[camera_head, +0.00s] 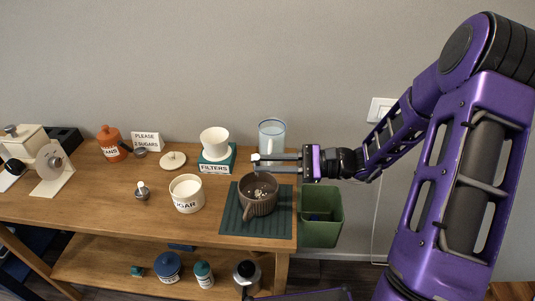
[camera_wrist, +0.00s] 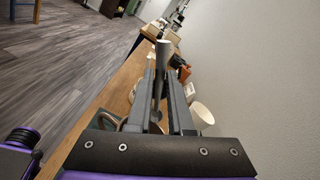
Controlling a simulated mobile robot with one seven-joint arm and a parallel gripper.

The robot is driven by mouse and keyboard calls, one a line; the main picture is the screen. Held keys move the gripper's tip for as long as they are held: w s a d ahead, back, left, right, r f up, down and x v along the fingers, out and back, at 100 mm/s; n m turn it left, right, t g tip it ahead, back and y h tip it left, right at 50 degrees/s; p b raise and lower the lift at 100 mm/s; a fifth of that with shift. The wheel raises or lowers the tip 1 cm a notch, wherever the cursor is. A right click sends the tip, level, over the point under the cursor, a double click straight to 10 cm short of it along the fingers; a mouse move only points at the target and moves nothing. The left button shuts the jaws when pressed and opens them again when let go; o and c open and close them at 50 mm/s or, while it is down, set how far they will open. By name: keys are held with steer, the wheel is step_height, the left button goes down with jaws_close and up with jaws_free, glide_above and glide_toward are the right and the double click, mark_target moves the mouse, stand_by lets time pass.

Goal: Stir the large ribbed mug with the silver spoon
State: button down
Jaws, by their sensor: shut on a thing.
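The large ribbed mug (camera_head: 260,207), brown-grey, stands upright on a dark green ribbed mat (camera_head: 283,225). Its handle faces the front, and small pale bits show inside it. My gripper (camera_head: 258,162) reaches in from the right, with its fingers just above the mug's rim at the back. In the wrist view my gripper (camera_wrist: 163,85) is shut on the silver spoon (camera_wrist: 163,52), a slim grey piece between the fingers. The spoon's lower end is hard to make out in the head view; I cannot tell whether it touches the mug.
A white sugar jar (camera_head: 187,194) stands left of the mat, with a small metal-topped item (camera_head: 142,191) beyond it. A filters box with a white dripper (camera_head: 215,145) and a clear pitcher (camera_head: 272,137) stand behind. A green bin (camera_head: 321,228) hangs at the table's right end.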

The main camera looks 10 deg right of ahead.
mark_target(268, 202)
steer(key=shift+w+d+f+b, duration=0.1)
steer(key=shift+w+f+b, duration=0.15)
steer(key=shift+f+b, duration=1.3)
steer(key=shift+w+f+b, duration=0.3)
steer(key=shift+f+b, duration=0.7)
steer(key=shift+f, duration=1.15)
steer(key=shift+w+d+f+b, duration=0.1)
steer(key=shift+w+f+b, duration=0.15)
steer(key=shift+f+b, duration=1.3)
steer(key=shift+f+p, duration=0.3)
steer(key=shift+f, duration=0.05)
steer(key=shift+a, duration=0.1)
